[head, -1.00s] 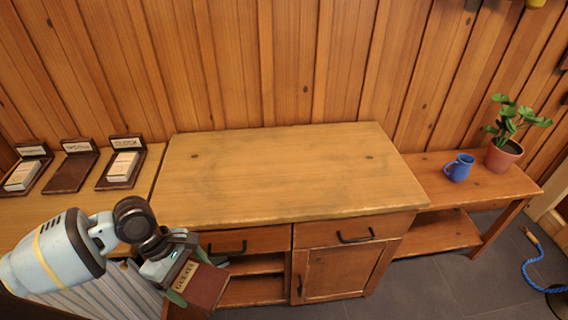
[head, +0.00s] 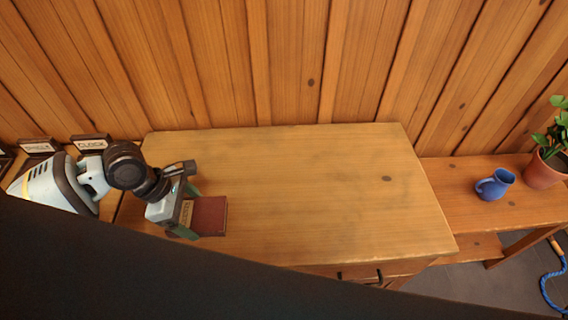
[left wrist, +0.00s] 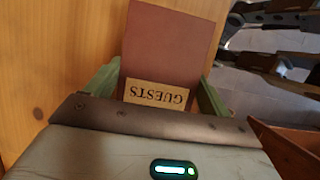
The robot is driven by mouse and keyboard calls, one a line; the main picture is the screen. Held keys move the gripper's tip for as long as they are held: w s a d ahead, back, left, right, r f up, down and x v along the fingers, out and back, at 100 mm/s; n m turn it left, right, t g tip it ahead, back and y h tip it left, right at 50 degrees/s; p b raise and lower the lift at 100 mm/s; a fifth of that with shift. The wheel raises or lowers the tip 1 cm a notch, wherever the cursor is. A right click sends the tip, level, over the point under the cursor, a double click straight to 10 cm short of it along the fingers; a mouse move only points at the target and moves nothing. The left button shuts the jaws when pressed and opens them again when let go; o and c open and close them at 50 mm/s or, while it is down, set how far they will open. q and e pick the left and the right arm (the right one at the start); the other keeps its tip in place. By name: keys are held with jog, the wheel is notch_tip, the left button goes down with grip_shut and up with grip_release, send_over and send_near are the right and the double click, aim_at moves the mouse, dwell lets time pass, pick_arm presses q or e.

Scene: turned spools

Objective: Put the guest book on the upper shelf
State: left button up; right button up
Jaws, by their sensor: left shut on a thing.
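The guest book (head: 210,215) is dark red with a tan label. In the left wrist view the label on the book (left wrist: 172,45) reads GUESTS, upside down. My left gripper (head: 189,211) is shut on the label end of the book, one green finger on each side. Book and gripper appear over the left part of the cabinet top (head: 310,190); I cannot tell whether the book touches it. The cabinet's front and any shelves inside are mostly hidden by a dark band. My right gripper is not seen.
A blue mug (head: 494,184) and a potted plant (head: 545,168) stand on the side table (head: 455,205) at right, which has a lower board. Labelled stands, one a sign (head: 91,142), are at the left. The cabinet top right of the book is clear.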

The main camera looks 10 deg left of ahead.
pick_arm(q)
jog(key=shift+w, duration=0.3)
jog(key=shift+d, duration=0.15)
send_over(258, 193)
jog(key=a, duration=0.2)
jog(key=shift+s+d+f, duration=0.2)
jog(key=shift+s+f, duration=0.25)
jog(key=shift+f, duration=0.2)
jog(key=shift+w+d+f, duration=0.15)
jog(key=shift+w+f, duration=0.05)
jog(key=shift+f, duration=0.05)
notch_tip(258, 193, down, 3)
jog(key=shift+f+b, duration=0.1)
jog(key=shift+b, duration=0.35)
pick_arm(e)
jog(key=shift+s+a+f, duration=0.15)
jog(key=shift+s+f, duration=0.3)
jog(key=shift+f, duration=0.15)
pick_arm(q)
jog(key=o, duration=1.1)
jog(key=shift+c, duration=0.2)
